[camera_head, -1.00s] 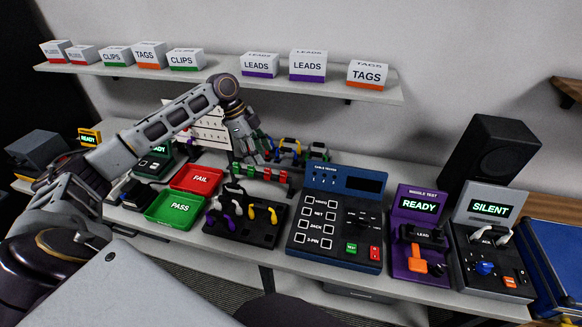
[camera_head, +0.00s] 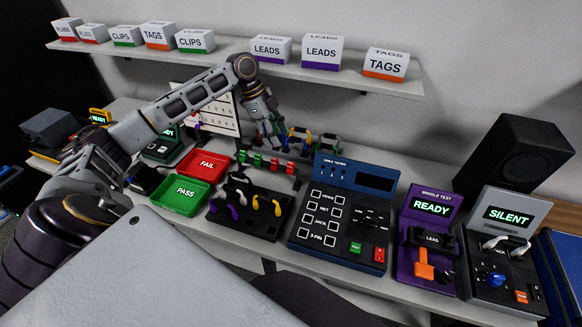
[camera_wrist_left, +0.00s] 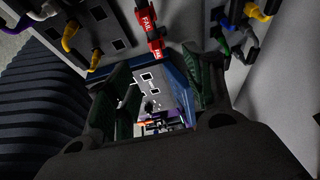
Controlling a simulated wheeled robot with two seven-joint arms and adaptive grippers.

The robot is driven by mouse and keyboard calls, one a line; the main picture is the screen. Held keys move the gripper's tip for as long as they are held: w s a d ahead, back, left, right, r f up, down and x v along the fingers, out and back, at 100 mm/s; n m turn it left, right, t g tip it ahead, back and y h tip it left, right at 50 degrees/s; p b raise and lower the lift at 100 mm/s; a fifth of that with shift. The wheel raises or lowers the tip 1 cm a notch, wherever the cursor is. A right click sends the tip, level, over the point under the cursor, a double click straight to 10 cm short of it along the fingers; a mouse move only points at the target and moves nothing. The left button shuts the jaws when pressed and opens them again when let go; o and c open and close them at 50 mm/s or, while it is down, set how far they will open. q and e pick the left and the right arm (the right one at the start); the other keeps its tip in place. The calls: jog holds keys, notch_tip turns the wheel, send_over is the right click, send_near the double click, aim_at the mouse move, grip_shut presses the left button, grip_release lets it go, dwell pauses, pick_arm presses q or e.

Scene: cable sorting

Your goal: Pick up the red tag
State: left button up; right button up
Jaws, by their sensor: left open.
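Red tags (camera_head: 275,164) hang at the right part of a small dark rack on the table, beside green tags (camera_head: 250,159). In the left wrist view, red tags marked FAIL (camera_wrist_left: 147,19) show at the top middle, a second one (camera_wrist_left: 158,50) just below. My left gripper (camera_head: 270,146) points down just above and behind the rack, by the red tags. Its fingers (camera_wrist_left: 163,92) are apart with nothing held between them. The nearer red tag lies ahead of the gap; I cannot tell whether a finger touches it. My right gripper is not in view.
A red FAIL tray (camera_head: 203,163) and green PASS tray (camera_head: 186,193) stand left. In front of the rack is a dark cable holder (camera_head: 262,225); right is the blue tester (camera_head: 344,215). A shelf (camera_head: 240,68) with boxes runs above, behind my forearm.

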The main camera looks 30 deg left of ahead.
aim_at(290, 163)
pick_arm(q)
jog(key=shift+p+x, duration=0.4)
jog(key=shift+x, duration=3.7)
jog(key=shift+s+d+f+p, duration=0.15)
jog(key=shift+d+f+p, duration=0.3)
jog(key=shift+f, duration=0.35)
jog(key=shift+x, duration=1)
jog(key=shift+d+f, duration=0.4)
jog(key=shift+f, duration=0.25)
jog(key=c, duration=0.8)
